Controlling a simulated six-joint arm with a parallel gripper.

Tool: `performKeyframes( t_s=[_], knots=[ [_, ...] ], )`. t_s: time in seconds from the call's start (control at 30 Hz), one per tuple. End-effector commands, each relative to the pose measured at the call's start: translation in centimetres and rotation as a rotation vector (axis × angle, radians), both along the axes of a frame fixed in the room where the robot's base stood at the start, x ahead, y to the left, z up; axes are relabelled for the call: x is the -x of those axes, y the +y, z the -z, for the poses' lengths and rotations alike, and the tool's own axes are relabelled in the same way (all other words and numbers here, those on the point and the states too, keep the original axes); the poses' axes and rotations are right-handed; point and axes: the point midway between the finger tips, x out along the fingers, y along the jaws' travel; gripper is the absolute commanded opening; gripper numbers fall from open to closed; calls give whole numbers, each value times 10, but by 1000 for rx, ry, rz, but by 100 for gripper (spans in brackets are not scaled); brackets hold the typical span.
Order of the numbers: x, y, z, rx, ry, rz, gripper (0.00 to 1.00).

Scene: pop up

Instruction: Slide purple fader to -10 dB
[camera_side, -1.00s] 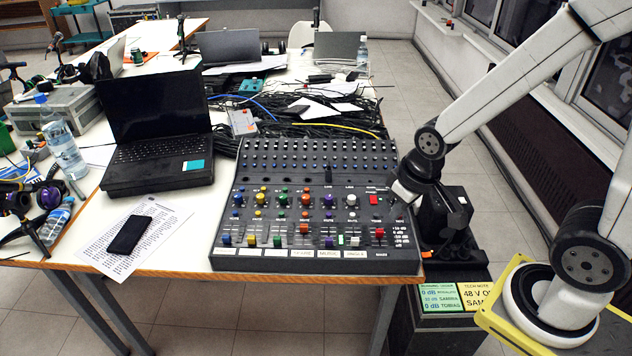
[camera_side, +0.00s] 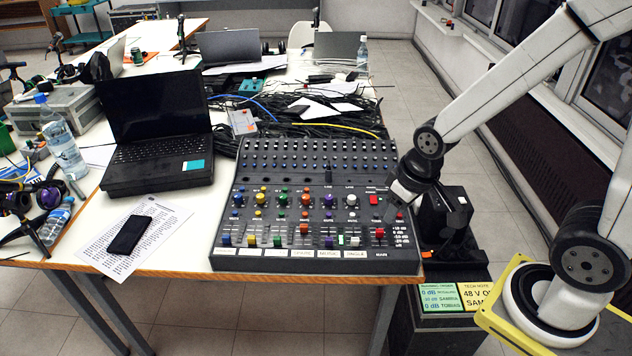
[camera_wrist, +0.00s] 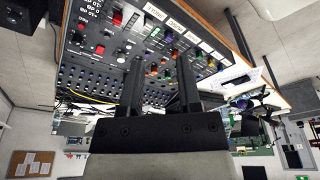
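The mixing console (camera_side: 232,259) lies on the table's front edge. A dB scale (camera_side: 400,237) is printed at the console's right edge. A purple control also shows in the wrist view (camera_wrist: 168,36); I cannot tell if it is the fader. My gripper (camera_side: 394,206) is at the console's right side, right of the purple fader. In the wrist view its fingers (camera_wrist: 158,62) are apart and empty.
A red fader (camera_side: 379,232) and a white fader (camera_side: 355,241) stand between the purple fader and my gripper. Several coloured rotary knobs rise behind the fader row. A laptop (camera_side: 155,125), a phone (camera_side: 129,234) and cables (camera_side: 320,120) surround the console.

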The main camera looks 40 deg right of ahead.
Motion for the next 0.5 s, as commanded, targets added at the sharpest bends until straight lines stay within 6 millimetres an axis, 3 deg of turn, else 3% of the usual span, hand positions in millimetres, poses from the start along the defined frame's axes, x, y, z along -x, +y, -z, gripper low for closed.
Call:
performKeyframes(
  t_s=[0.27,0.5],
  knots=[
    [-25,1,7,20,31,-93,44],
    [-67,3,26,50,84,-267,44]
  ],
)
